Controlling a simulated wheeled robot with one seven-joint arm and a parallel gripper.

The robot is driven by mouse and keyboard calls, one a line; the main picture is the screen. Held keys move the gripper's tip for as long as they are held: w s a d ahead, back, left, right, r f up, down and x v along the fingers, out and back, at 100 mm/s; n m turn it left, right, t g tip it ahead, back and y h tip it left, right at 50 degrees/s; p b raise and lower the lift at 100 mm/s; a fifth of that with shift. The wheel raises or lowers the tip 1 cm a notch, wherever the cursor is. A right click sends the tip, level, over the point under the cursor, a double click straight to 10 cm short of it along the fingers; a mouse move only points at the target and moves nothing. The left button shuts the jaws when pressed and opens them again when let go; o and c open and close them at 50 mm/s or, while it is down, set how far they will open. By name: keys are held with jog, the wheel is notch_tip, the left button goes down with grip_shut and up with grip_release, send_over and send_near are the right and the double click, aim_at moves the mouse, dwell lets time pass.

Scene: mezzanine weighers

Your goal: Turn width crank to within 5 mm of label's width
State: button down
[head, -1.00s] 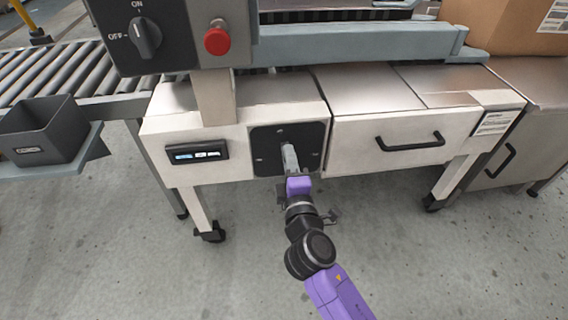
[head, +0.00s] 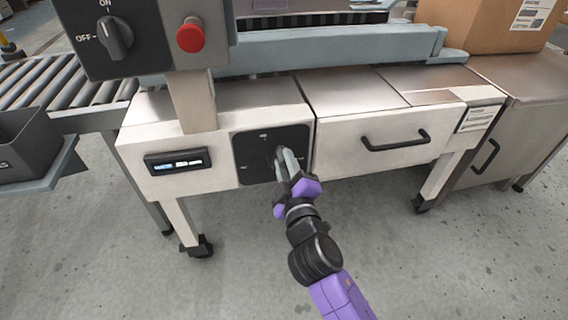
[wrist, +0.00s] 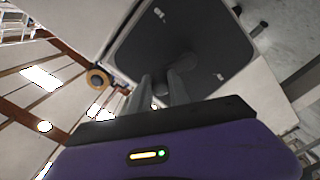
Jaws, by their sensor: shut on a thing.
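The width crank sits on a dark square plate (head: 255,147) on the front of the white machine. My gripper (head: 281,160) is at the plate with its fingers shut on the crank's handle, which they mostly cover. In the wrist view the gripper's two grey fingers (wrist: 165,92) reach to the crank (wrist: 160,86) in front of the dark plate. A small display (head: 177,162) left of the plate is lit, but its digits are too small to read. The label (head: 480,118) on the machine's right end shows lines of print too small to read.
A drawer with a black handle (head: 396,141) is right of the plate. Above are a red button (head: 190,36) and an on/off knob (head: 115,38). A cardboard box (head: 485,25) stands at top right. A grey bin (head: 28,140) is at left. The floor in front is clear.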

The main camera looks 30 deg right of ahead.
jog(key=shift+f, duration=0.1)
jog(key=c, duration=1.2)
grip_release()
jog(key=shift+c, duration=0.2)
jog(key=shift+s, duration=0.15)
jog(key=v, duration=0.7)
jog(key=shift+s+p, duration=0.25)
jog(key=shift+p, duration=0.05)
jog(key=shift+a, duration=0.1)
